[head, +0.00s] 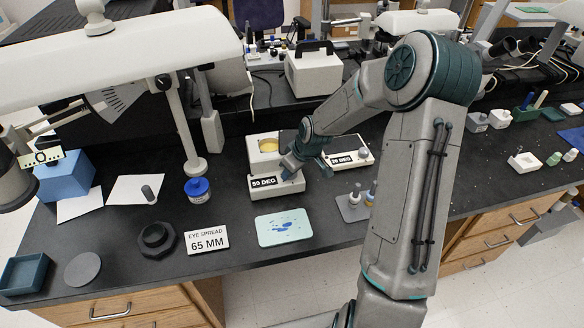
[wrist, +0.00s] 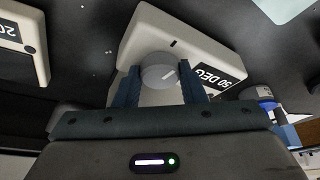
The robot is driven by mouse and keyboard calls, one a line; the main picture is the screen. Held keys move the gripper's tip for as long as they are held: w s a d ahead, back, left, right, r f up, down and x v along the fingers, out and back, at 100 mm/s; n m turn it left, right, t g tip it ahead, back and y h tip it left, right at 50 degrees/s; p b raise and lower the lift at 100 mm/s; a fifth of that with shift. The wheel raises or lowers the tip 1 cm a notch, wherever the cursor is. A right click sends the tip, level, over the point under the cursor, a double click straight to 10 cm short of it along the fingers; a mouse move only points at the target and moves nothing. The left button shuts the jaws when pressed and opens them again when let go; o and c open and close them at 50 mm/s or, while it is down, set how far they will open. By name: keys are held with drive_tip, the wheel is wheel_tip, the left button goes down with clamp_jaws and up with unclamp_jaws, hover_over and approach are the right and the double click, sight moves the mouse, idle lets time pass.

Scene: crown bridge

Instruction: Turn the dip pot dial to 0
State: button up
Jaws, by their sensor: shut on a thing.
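The dip pot (head: 257,158) is a white box with a yellow-filled well, standing mid-bench in the head view. Its front label reads like "50 DEG". In the wrist view its white housing (wrist: 150,25) carries the round grey dial (wrist: 155,68). The dial has a pale pointer line, and a short dark mark shows on the housing beyond it. My gripper (wrist: 160,80) is shut on the dial, one blue finger on each side. In the head view my gripper (head: 293,172) hides the dial. I cannot read a setting on the dial.
A second white unit (head: 350,159) with a DEG label stands close on the right. A pale green mat (head: 284,227) lies in front, and a blue-capped jar (head: 197,190) stands left. A white lamp arm (head: 120,50) hangs over the left bench.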

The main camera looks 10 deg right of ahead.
idle(0.3)
drive_tip(key=o, duration=1)
drive_tip(key=shift+d+b, duration=0.1)
drive_tip(key=shift+b, duration=0.2)
